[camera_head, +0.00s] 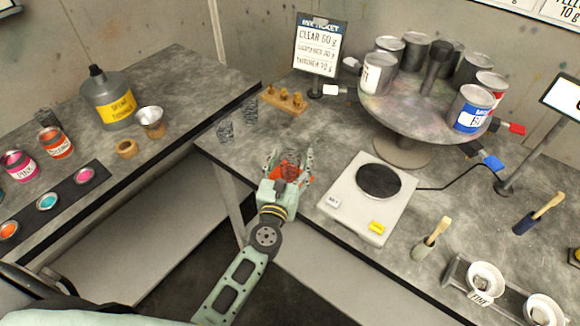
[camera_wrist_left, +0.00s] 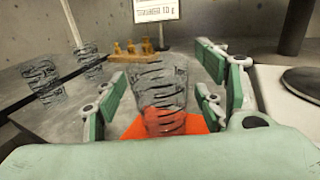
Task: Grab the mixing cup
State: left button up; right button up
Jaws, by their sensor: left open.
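A clear mixing cup (camera_wrist_left: 160,92) with dark streaks stands upright on an orange-red mat (camera_wrist_left: 190,124) in the left wrist view. The same cup (camera_head: 291,171) shows in the head view at the near edge of the right-hand table, partly hidden by my gripper. My left gripper (camera_head: 289,165) is open, with its fingers on both sides of the cup. In the left wrist view the gripper (camera_wrist_left: 160,95) shows gaps between its green finger pads and the cup. My right gripper is not in view.
Two more clear cups (camera_head: 225,130) (camera_head: 251,110) stand to the left, near a wooden peg block (camera_head: 284,104). A scale (camera_head: 366,205) lies just right of the gripper. Behind it is a turntable (camera_head: 402,112) with several cans. A gap separates the two tables.

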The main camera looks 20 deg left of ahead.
pick_arm(q)
jog(key=shift+c, duration=0.4)
jog(key=c, duration=0.8)
jog(key=shift+r, duration=0.1)
jog(key=shift+c, duration=0.3)
